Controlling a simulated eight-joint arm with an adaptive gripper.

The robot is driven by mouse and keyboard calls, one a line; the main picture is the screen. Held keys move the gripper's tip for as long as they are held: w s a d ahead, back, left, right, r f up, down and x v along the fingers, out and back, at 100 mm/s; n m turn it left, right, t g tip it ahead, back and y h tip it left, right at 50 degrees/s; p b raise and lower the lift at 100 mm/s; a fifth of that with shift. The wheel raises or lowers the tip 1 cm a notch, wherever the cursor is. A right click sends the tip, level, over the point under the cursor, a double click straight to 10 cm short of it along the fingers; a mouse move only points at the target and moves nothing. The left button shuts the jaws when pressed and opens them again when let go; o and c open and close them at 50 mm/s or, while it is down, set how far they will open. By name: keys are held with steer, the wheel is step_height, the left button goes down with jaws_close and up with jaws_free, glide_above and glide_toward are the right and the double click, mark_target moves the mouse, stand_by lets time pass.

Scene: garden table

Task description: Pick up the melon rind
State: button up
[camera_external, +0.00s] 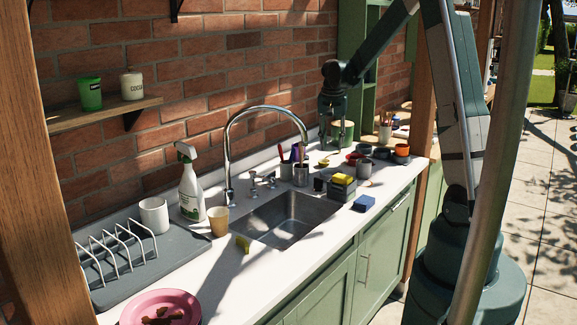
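No piece can be named surely as the melon rind at this size. A small yellow-green piece (243,243) lies on the white counter at the sink's front left edge; it could be the rind or a scrap. Another small yellow-green piece (323,162) lies behind the sink, below my gripper; it could also be the rind. My gripper (331,138) hangs pointing down over the back of the counter, near a green canister with a pale lid (343,132). Its fingers are small and dark, so their opening is unclear. I see nothing clearly held.
A metal sink (290,222) with a tall curved faucet (229,150) sits mid-counter. A spray bottle (190,185), white mug (154,215) and tan cup (218,221) stand left. A pink plate (160,300) holds brown scraps. Bowls and stacked sponges crowd the sink's right side.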

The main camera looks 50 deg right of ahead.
step_height(320, 180, up, 25)
steer(key=w+a+n, duration=0.1)
steer(key=a, duration=0.8)
steer(key=w+a+n, duration=0.1)
steer(key=w+a, duration=0.1)
steer(key=a, duration=0.8)
steer(key=w+a+n, duration=0.1)
steer(key=a+n, duration=0.1)
steer(key=a, duration=0.8)
steer(key=shift+w+a+r, duration=0.15)
steer(key=shift+a+r, duration=0.05)
steer(key=s+a+n, duration=0.2)
steer(key=s+a, duration=0.1)
steer(key=a, duration=1.3)
steer(key=n+y+b, duration=0.1)
steer(key=n, duration=0.2)
glide_above(243, 242)
step_height(243, 242, down, 30)
steer(key=shift+s+f, duration=0.1)
steer(key=shift+f, duration=0.35)
steer(key=shift+f, duration=1.3)
